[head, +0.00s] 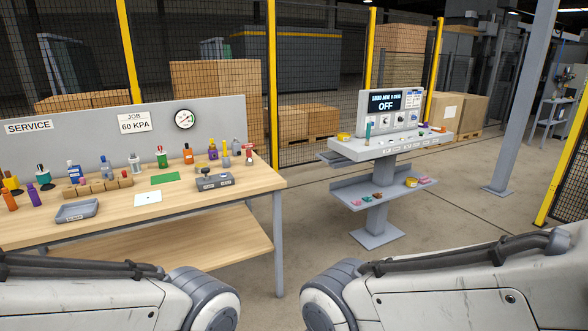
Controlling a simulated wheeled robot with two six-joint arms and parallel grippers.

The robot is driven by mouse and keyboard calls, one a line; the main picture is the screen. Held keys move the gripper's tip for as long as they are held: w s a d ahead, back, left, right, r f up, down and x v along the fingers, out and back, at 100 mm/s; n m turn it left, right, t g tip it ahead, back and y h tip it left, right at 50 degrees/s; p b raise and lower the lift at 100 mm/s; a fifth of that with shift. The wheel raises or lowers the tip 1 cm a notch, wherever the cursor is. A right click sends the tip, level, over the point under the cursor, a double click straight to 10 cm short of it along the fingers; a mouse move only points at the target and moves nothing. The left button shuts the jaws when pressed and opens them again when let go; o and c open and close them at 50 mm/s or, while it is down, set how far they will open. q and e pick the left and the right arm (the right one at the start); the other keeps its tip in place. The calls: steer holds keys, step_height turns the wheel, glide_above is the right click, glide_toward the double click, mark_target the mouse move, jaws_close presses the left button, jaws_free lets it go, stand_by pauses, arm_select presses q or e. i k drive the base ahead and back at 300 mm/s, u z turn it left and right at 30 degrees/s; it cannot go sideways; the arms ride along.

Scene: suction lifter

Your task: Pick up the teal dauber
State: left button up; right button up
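Two teal things show in the head view, and both are too small for me to tell for certain which is the dauber. A squat teal bottle (43,177) with a dark top stands at the left of the wooden workbench (225,190). A slim upright teal thing (368,127) stands at the left part of the grey console (385,150). Links of both my arms show along the bottom edge, far nearer than the bench and console. Neither of my grippers is in view.
Several small bottles stand along the back of the bench, near a wooden block rack (98,187), a grey tray (77,211) and a green mat (165,178). The console has a lower shelf (345,192) with small items. Open floor (320,215) lies between bench and console. A grey post (524,100) stands right.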

mark_target(369, 130)
steer(key=z, duration=0.35)
steer(key=i, duration=2.25)
steer(key=z, duration=0.4)
